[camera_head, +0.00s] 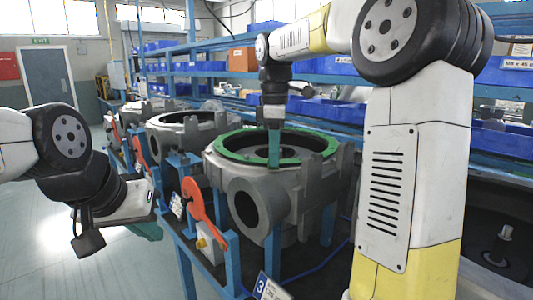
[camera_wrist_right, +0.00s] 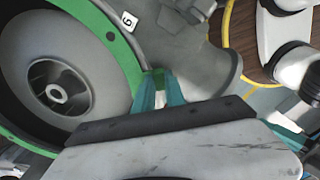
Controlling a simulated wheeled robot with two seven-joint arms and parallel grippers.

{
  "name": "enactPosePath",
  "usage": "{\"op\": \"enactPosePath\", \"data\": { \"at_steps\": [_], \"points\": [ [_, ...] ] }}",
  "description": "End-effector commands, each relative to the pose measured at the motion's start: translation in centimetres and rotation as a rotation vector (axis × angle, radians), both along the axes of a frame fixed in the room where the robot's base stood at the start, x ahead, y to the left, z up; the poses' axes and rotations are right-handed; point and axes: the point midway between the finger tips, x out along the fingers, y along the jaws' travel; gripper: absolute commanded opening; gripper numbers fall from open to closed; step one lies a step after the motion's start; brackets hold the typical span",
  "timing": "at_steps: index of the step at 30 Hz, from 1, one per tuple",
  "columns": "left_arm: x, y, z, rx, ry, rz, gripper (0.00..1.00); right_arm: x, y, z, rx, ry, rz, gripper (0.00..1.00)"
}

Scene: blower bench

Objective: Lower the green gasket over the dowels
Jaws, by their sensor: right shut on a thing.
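The green gasket (camera_head: 232,153) is a flat ring at the top rim of the grey blower housing (camera_head: 285,190) in the head view. In the wrist view the gasket (camera_wrist_right: 117,45) curves along the left, with a small dark hole in it. My right gripper (camera_head: 274,160) points down at the ring's near side. Its teal fingers (camera_wrist_right: 158,88) are shut on the gasket's edge. I cannot tell whether the gasket touches the rim or hovers just above it. The dowels cannot be made out. My left gripper (camera_head: 148,231) hangs at the left, away from the housing; its fingertips are mostly hidden.
Another grey housing (camera_head: 187,135) stands behind on the blue-framed bench. Shelves with blue bins (camera_head: 340,110) stand behind. The floor at left is clear.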

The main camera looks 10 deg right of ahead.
Motion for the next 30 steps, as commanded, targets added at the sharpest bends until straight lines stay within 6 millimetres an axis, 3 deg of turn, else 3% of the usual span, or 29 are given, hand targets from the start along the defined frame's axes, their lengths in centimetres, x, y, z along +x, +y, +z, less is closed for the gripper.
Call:
{"op": "enactPosePath", "data": {
  "at_steps": [2,3,6,7,17,30],
  "points": [
    [0.0,0.0,0.0,0.0,0.0,0.0,0.0,0.0,0.0,0.0,0.0,0.0,0.0,0.0],
    [0.0,0.0,0.0,0.0,0.0,0.0,0.0,0.0,0.0,0.0,0.0,0.0,0.0,0.19],
    [0.0,0.0,0.0,0.0,0.0,0.0,0.0,0.0,0.0,0.0,0.0,0.0,0.0,0.39],
    [0.0,0.0,0.0,0.0,0.0,0.0,0.0,0.0,0.0,0.0,0.0,0.0,0.0,0.4],
    [0.0,0.0,0.0,0.0,0.0,0.0,0.0,0.0,0.0,0.3,0.0,0.0,0.0,0.4],
    [0.0,0.0,0.0,0.0,0.0,0.0,0.0,0.1,0.0,6.8,0.001,-0.002,0.0,0.4]
  ]
}}
